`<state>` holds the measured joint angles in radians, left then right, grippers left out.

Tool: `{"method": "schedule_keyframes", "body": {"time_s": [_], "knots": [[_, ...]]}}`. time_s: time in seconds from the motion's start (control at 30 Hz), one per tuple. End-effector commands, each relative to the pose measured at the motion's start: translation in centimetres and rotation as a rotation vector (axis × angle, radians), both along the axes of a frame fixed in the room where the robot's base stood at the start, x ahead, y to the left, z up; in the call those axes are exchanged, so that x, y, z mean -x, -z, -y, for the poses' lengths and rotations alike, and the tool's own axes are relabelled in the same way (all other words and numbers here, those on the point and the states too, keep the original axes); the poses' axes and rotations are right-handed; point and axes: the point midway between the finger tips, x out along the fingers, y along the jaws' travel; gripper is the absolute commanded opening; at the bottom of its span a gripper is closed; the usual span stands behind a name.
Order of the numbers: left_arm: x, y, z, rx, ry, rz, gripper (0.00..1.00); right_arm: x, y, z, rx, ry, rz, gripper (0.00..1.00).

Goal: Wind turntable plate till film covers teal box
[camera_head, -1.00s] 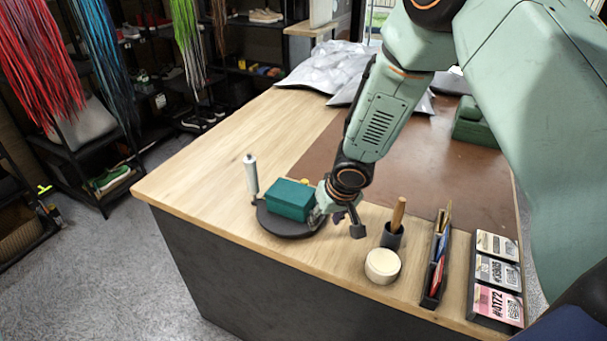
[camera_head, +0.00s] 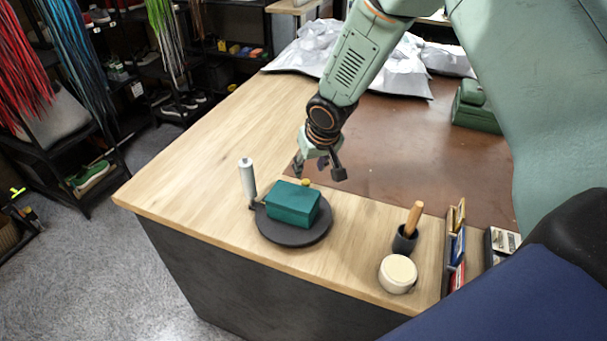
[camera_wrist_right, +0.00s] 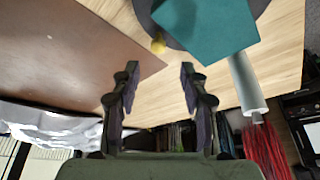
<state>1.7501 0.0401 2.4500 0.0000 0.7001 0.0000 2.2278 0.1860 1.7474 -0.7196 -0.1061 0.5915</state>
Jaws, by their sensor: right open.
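The teal box (camera_head: 293,203) sits on the dark round turntable plate (camera_head: 292,236) near the table's front left edge. It also shows at the top of the right wrist view (camera_wrist_right: 208,28). A small yellow knob (camera_head: 306,183) is at the plate's far rim, partly hidden by the box. A pale upright film roll (camera_head: 247,178) stands at the plate's left side. My right gripper (camera_head: 319,172) is open and empty above the table, behind the box and apart from it. Its two fingers (camera_wrist_right: 155,85) show spread in the wrist view. My left gripper is not in view.
A round cream container (camera_head: 397,274) and a dark cup with a wooden handle (camera_head: 407,235) stand right of the plate. An upright organizer (camera_head: 456,250) is further right. Silver bags (camera_head: 310,50) lie at the back. The wood left of the roll is clear.

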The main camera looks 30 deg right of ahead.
Motion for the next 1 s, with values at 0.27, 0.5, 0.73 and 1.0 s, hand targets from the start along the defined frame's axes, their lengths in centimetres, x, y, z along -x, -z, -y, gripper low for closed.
{"method": "schedule_keyframes", "body": {"time_s": [0.27,0.5,0.73,1.0], "knots": [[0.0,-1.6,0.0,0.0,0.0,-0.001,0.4,-0.9,3.1,0.1,0.001,-0.001,-0.004,0.44],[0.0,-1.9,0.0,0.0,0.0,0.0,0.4,-2.0,5.3,0.2,0.001,-0.001,-0.001,0.44],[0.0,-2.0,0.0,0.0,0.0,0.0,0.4,-2.7,6.4,0.2,0.001,-0.001,0.0,0.44],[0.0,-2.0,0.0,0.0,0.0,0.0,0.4,-2.9,6.5,0.2,0.001,-0.002,0.0,0.44]]}}
